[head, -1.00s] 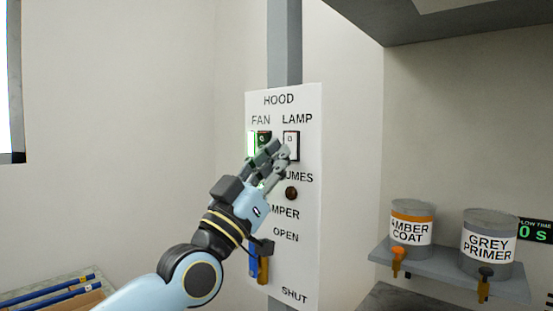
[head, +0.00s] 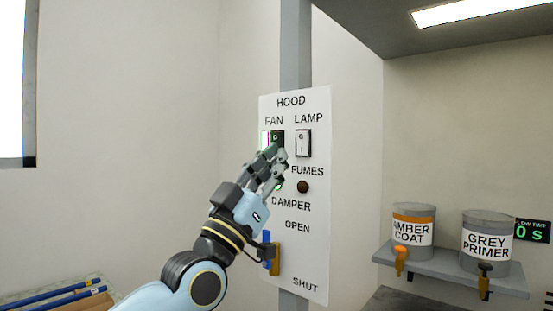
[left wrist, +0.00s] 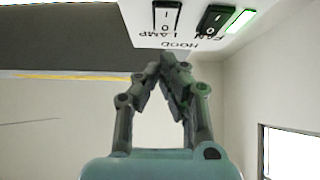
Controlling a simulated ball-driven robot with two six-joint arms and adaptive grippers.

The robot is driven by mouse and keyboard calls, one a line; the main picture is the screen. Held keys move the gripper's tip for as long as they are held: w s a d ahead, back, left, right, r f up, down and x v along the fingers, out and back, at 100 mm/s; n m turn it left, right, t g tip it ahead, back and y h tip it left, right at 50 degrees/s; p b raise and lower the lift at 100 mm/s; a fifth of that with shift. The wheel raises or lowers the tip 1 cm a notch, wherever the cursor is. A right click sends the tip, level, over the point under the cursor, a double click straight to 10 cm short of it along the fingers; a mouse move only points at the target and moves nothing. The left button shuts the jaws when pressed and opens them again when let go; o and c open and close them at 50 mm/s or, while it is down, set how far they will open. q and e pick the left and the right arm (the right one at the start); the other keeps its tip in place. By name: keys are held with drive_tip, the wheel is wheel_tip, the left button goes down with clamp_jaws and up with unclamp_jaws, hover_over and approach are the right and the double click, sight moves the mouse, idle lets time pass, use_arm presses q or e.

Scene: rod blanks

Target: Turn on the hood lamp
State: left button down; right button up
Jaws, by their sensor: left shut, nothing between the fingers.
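The white hood panel (head: 305,255) stands upright on a grey post. Its LAMP rocker switch (head: 303,142) is white in a dark frame, right of the dark FAN switch (head: 277,137). A long hood lamp (head: 480,12) glows white under the hood at top right. My left gripper (head: 275,154) is shut and empty, in front of the panel, its tips below the FAN switch in the picture and apart from the LAMP switch. In the left wrist view, the shut fingertips (left wrist: 170,62) appear beneath the LAMP switch (left wrist: 167,17) and FAN switch (left wrist: 214,18). My right gripper is not in view.
A lit green strip (head: 265,140) is beside the FAN switch. A dark round FUMES indicator (head: 303,186) and a blue and yellow damper handle (head: 272,256) are lower on the panel. AMBER COAT (head: 412,232) and GREY PRIMER (head: 486,242) pots stand on a shelf at right.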

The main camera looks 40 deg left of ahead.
use_arm(q)
drive_tip(key=s+f+b, duration=0.2)
drive_tip(key=s+f, duration=0.2)
drive_tip(key=f, duration=0.3)
drive_tip(key=shift+s+a+f+b, duration=0.2)
drive_tip(key=shift+s+a+b, duration=0.1)
drive_tip(key=shift+b, duration=0.1)
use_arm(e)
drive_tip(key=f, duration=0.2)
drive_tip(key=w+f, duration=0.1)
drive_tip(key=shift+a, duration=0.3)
use_arm(q)
drive_tip(key=shift+y, duration=0.3)
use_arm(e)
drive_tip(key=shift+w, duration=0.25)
